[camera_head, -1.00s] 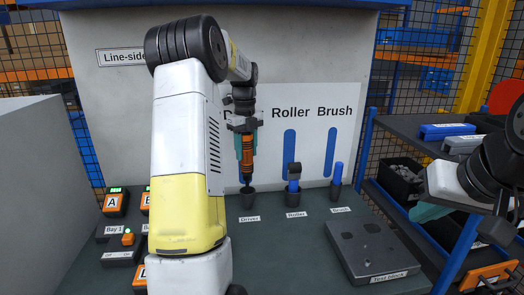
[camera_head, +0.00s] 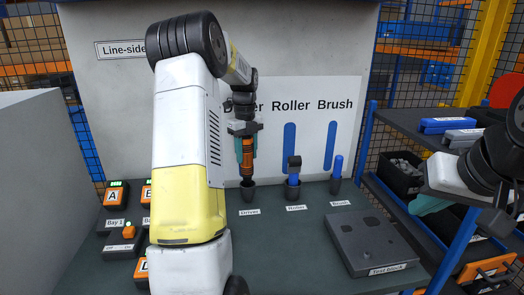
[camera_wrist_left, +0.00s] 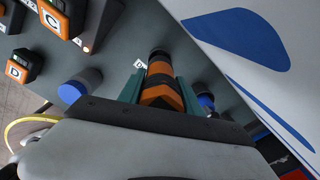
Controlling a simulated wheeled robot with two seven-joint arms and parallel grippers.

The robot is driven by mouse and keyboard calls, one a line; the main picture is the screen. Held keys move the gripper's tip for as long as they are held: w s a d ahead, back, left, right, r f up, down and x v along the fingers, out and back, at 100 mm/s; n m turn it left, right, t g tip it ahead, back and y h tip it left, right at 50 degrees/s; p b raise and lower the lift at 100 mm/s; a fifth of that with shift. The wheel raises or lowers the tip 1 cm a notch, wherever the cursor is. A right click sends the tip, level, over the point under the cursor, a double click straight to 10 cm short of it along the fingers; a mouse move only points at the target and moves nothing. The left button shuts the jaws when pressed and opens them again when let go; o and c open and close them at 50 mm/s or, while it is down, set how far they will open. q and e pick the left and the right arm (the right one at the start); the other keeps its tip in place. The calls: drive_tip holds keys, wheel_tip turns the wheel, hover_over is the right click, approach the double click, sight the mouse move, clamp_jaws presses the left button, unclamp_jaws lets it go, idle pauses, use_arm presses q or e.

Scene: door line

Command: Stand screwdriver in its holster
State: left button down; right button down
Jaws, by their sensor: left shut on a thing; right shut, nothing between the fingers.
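The orange and black screwdriver (camera_head: 247,160) is upright, tip down. My left gripper (camera_head: 247,150) is shut on its handle with its teal fingers on either side. The screwdriver's lower end is at the mouth of the dark holster (camera_head: 248,193) labelled Driver and seems to be inside it; how deep I cannot tell. In the left wrist view the handle (camera_wrist_left: 160,85) shows between the fingers, and the tip is hidden. My right gripper (camera_head: 428,205) is shut and empty at the right, beside the shelf, partly hidden by its own arm.
The roller (camera_head: 293,171) and the brush (camera_head: 338,168) stand in their holsters to the right. A grey test block (camera_head: 375,247) lies at the front right of the bench. Orange lettered units (camera_head: 114,195) stand at the left. A backboard (camera_head: 110,85) rises behind.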

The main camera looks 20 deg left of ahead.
sight(246, 137)
use_arm(q)
drive_tip(key=shift+f, duration=2.4)
drive_tip(key=c, duration=0.7)
unclamp_jaws()
drive_tip(key=shift+c, duration=0.2)
drive_tip(key=shift+f, duration=0.1)
drive_tip(key=shift+r, duration=4)
